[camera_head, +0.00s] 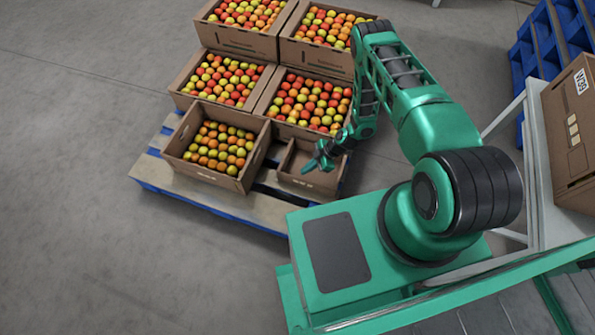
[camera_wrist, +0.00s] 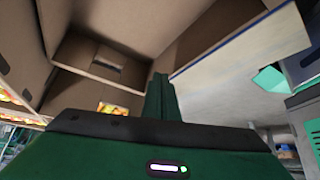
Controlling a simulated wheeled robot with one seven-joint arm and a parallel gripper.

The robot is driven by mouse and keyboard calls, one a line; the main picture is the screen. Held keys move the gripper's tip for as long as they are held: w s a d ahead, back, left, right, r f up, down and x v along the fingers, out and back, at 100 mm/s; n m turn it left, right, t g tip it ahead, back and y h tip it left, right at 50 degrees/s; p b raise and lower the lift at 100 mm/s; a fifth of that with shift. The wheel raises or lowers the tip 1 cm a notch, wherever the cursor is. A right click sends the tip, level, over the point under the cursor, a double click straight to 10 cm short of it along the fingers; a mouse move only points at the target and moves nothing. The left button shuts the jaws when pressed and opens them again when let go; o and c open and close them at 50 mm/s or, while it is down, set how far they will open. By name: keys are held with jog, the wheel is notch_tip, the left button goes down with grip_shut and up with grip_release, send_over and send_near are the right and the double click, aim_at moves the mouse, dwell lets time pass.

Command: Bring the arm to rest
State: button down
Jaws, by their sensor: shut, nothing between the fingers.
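My arm bends up from its base and down toward the stacked boxes in the head view. My gripper (camera_head: 313,163) is at the near right corner of the stack, over or just inside a small open box (camera_head: 297,181) that looks empty. In the wrist view the fingers of my gripper (camera_wrist: 160,82) stand together, shut, with nothing between them. Brown cardboard (camera_wrist: 100,50) fills much of that view around the fingers. Whether the gripper touches the cardboard cannot be told.
Open boxes of red, orange and yellow tomatoes, such as the near left box (camera_head: 252,160), stand on a blue and wooden pallet (camera_head: 160,180). A carton (camera_head: 572,130) sits on a white frame at right. A blue pallet stack (camera_head: 535,50) stands behind. Floor at left is clear.

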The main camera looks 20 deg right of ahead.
jog(key=d, duration=0.6)
jog(key=shift+s+d, duration=0.35)
jog(key=shift+s, duration=0.05)
jog(key=shift+r, duration=0.1)
